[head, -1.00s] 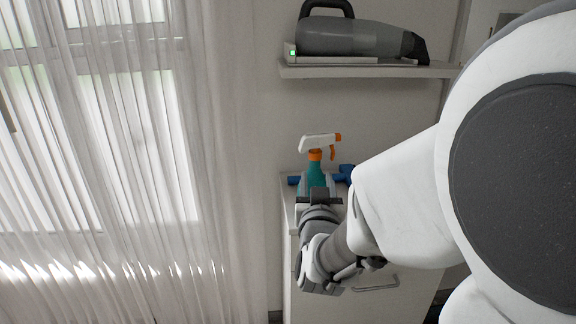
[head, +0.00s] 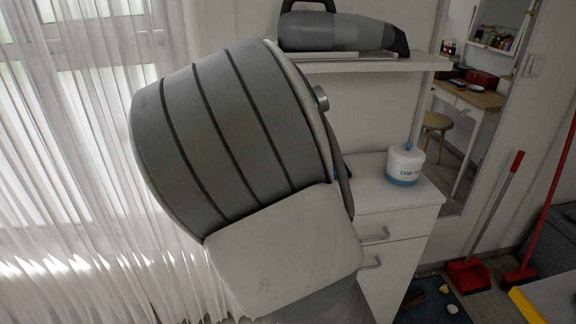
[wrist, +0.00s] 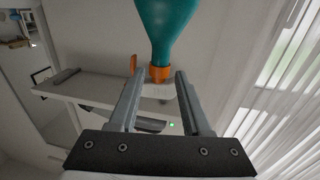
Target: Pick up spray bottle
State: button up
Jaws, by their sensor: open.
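The spray bottle has a teal body (wrist: 166,28) and an orange collar (wrist: 159,73). It shows upside down at the top centre of the wrist view, where the whole picture appears inverted. Its pale head and orange trigger (wrist: 133,64) lie below the collar in that picture. My gripper (wrist: 158,80) is open, with one finger on each side of the collar and head in the picture. I cannot tell whether the fingers touch the bottle or how far in depth they are from it. In the head view my arm hides the bottle and the gripper.
A white drawer cabinet (head: 400,222) carries a white and blue tub (head: 405,165) at its right. A wall shelf (head: 360,66) above holds a grey handheld vacuum (head: 335,34). Curtains (head: 70,200) hang at left. A red dustpan (head: 468,274) stands on the floor at right.

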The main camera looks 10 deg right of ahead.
jog(key=shift+w+d+b, duration=0.15)
jog(key=shift+w, duration=0.9)
jog(key=shift+w+d+b, duration=0.1)
jog(key=shift+w+d, duration=0.1)
jog(key=shift+w, duration=0.85)
jog(key=shift+w+d+b, duration=0.15)
jog(key=shift+w, duration=0.9)
grip_shut()
jog(key=shift+r, duration=0.1)
